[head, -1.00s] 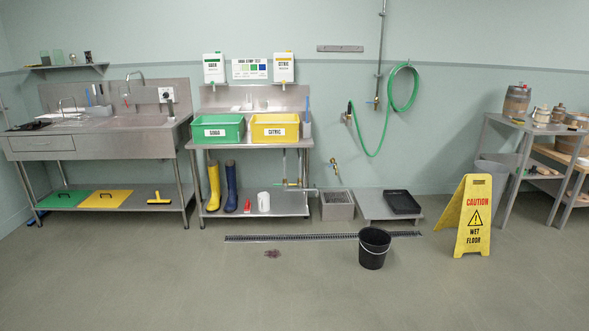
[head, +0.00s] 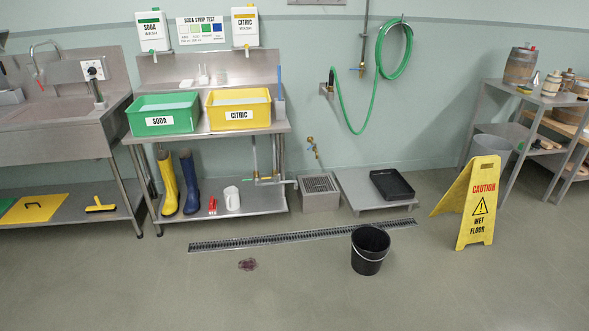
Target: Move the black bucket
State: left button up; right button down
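The black bucket (head: 368,255) stands upright on the floor right of centre in the head view. It has a thin pale handle hanging down across its front, and its dark inside looks empty. It stands at the front edge of the long floor drain, towards the drain's right part. Neither of my grippers shows in the view, so nothing is seen touching the bucket.
A yellow wet floor sign (head: 470,205) stands to the bucket's right. Behind are a floor drain (head: 290,236), a low platform with a black tray (head: 391,185), and a steel table with a green tub (head: 163,113) and yellow tub (head: 239,111). A dark stain (head: 247,264) lies left. The front floor is clear.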

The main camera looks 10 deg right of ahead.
aim_at(370, 244)
jog(key=i+j, duration=0.1)
jog(key=i, duration=1.55)
jog(key=l+z, duration=0.05)
jog(key=l, duration=0.05)
